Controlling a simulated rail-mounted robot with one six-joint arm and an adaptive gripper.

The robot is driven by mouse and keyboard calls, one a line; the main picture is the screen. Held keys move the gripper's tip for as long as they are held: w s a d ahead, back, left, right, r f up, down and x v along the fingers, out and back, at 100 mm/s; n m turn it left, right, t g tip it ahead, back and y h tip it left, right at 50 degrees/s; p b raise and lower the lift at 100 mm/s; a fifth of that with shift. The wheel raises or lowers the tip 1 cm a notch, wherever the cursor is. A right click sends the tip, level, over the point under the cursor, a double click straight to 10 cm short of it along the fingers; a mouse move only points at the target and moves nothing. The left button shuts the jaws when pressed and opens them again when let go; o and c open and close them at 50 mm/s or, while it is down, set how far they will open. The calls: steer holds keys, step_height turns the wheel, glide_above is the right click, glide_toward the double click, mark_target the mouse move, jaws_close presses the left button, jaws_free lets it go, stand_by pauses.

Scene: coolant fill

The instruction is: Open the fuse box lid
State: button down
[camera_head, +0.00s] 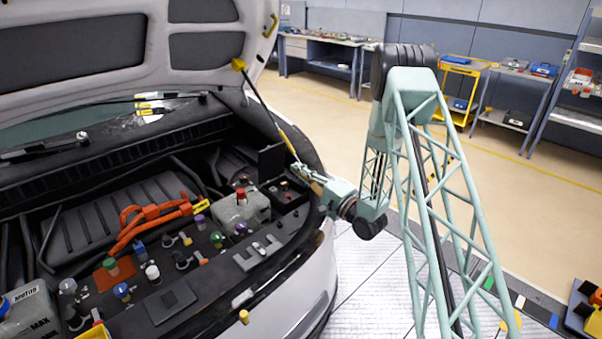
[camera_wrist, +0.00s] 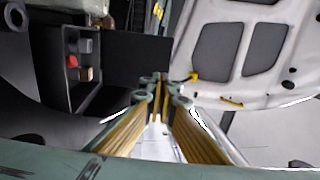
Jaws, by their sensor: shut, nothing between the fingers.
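The fuse box (camera_head: 290,197) is a small black box at the right rear corner of the engine bay. Its dark lid (camera_head: 272,161) stands raised at the box's far left edge, so the inside shows. In the wrist view the open fuse box (camera_wrist: 72,98) holds red, grey and tan blocks, and the flat black lid (camera_wrist: 138,62) lies to its right. My gripper (camera_head: 298,168) is by the box's right side, near the raised lid. In the wrist view my gripper (camera_wrist: 160,84) is shut and empty, its fingertips overlapping the lid's right edge; contact cannot be told.
The raised hood (camera_head: 120,55) hangs over the bay, with a prop rod (camera_head: 262,105) close to my gripper. A translucent reservoir (camera_head: 240,209) with a red cap and orange cables (camera_head: 150,217) lie to the left.

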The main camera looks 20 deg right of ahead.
mark_target(274, 151)
steer(key=x, duration=1)
steer(key=shift+w+a+b, duration=0.2)
steer(key=shift+w+b, duration=0.15)
steer(key=shift+a, duration=0.15)
